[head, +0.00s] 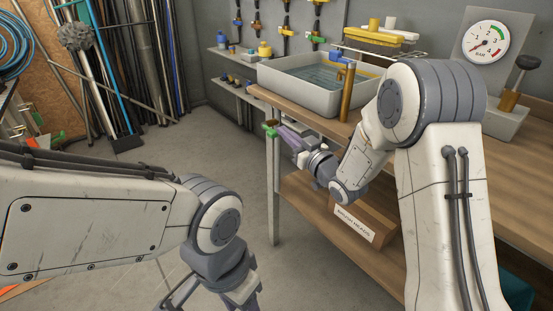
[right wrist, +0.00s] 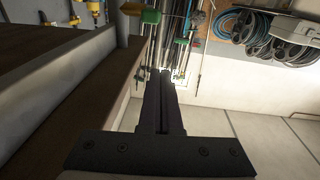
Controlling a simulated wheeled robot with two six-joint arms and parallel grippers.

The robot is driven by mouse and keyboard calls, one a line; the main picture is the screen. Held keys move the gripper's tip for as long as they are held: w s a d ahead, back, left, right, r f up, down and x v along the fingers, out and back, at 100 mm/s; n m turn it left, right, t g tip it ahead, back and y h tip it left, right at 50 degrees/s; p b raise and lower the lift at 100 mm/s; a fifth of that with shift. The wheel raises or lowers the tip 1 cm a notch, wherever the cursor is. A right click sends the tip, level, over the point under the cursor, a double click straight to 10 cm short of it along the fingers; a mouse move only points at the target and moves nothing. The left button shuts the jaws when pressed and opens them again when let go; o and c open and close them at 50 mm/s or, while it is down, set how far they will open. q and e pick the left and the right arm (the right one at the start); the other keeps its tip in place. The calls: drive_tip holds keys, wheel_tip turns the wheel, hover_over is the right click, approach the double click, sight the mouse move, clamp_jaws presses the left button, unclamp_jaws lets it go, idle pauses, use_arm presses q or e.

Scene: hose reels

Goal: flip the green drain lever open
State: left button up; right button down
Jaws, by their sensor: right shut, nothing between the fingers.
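The green drain lever (head: 270,131) shows in the head view at the left front corner of the workbench, beside a small brass fitting (head: 271,122). In the right wrist view a green handle with brass beside it, likely this lever (right wrist: 150,16), is at the top, ahead of the fingertips. My right gripper (head: 283,135) is shut and empty, its tips just right of the lever; whether they touch it I cannot tell. Its shut fingers also show in the right wrist view (right wrist: 165,75). My left gripper (head: 247,299) is cut off at the bottom edge of the head view.
A pressure gauge (head: 486,43) stands at the right. A labelled wooden box (head: 375,212) is on the lower shelf.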

sight(276, 133)
use_arm(q)
wheel_tip(276, 133, down, 4)
drive_tip(key=shift+f+b, duration=0.2)
drive_tip(key=shift+b, duration=1.05)
use_arm(e)
drive_tip(key=d+f+y, duration=0.1)
drive_tip(key=d+f+t+y, duration=0.1)
drive_tip(key=d+f, duration=0.1)
drive_tip(key=shift+s+d+t, duration=0.1)
drive_tip(key=shift+s+t, duration=0.05)
drive_tip(key=shift+t, duration=0.15)
use_arm(q)
drive_tip(key=shift+f+b, duration=1.3)
drive_tip(key=shift+f, duration=0.05)
use_arm(e)
drive_tip(key=w+a, duration=0.5)
drive_tip(key=w, duration=0.2)
drive_tip(key=shift+w+a+f, duration=0.3)
drive_tip(key=shift+w+f, duration=0.05)
drive_tip(key=shift+f, duration=0.1)
use_arm(q)
drive_tip(key=shift+f, duration=0.15)
use_arm(e)
drive_tip(key=shift+y, duration=0.3)
